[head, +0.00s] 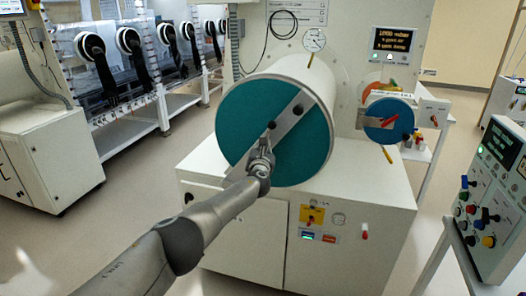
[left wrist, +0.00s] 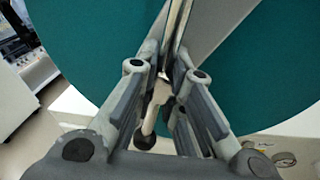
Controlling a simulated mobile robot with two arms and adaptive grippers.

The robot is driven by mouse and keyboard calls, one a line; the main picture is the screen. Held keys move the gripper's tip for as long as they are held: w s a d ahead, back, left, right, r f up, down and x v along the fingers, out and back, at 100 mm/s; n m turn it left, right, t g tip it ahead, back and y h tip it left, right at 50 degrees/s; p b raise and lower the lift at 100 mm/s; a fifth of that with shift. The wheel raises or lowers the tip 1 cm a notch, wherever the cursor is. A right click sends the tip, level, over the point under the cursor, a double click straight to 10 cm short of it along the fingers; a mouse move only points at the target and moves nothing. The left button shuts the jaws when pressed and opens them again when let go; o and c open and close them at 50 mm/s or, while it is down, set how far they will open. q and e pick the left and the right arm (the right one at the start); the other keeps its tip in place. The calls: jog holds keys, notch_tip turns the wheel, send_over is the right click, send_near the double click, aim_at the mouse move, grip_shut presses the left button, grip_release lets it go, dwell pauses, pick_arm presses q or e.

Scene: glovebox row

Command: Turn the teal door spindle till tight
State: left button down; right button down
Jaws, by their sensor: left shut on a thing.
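The teal door (head: 240,120) is the round front face of a large white cylinder, and it also fills much of the left wrist view (left wrist: 90,40). A grey bar (head: 288,122) crosses it diagonally, with dark knobs on it. My left gripper (head: 265,148) is at the door's lower middle, in front of the bar. In the left wrist view its fingers (left wrist: 174,62) are closed together on the metal spindle handle (left wrist: 160,95), whose dark ball end (left wrist: 146,139) shows between the finger links. The fingers hide part of the spindle. My right gripper is in neither view.
The cylinder stands on a white cabinet (head: 350,215) with a yellow switch (head: 312,215). A smaller blue round door (head: 388,120) with a red handle is to its right. A control panel (head: 490,200) stands at the right edge. Open floor lies to the left.

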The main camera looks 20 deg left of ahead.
pick_arm(q)
jog(key=shift+f+m, duration=0.15)
jog(key=shift+m, duration=0.95)
jog(key=shift+b, duration=0.3)
jog(key=c, duration=1.5)
grip_release()
jog(key=s+d, duration=0.2)
jog(key=s, duration=0.9)
jog(key=shift+s, duration=0.35)
